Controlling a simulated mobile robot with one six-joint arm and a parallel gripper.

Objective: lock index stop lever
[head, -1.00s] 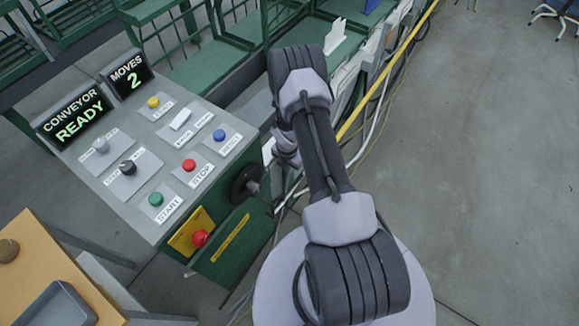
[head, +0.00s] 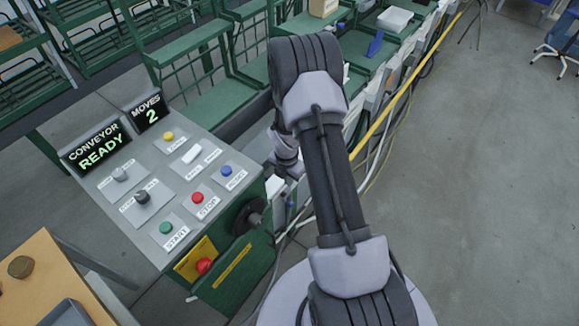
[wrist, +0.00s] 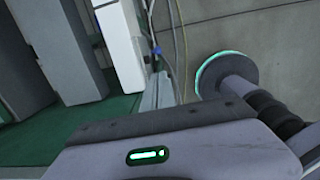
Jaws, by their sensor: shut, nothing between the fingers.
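I cannot make out the index stop lever with certainty in either view. My gripper (wrist: 160,125) fills the lower part of the wrist view as a grey housing with a dark front edge and a lit green indicator. It is shut and holds nothing; its fingertips are not clear. In the head view it is hidden behind my arm, beyond the right side of the control console (head: 120,215). The console display (head: 97,146) reads CONVEYOR READY, and the smaller display (head: 147,110) reads MOVES 2.
The console has coloured buttons, a red stop knob (head: 204,266) and a black handwheel (head: 250,216) on its side. A green conveyor line (head: 215,85) runs behind. A yellow rail (head: 405,88) and cables lie along it. The floor (head: 480,180) at right is clear.

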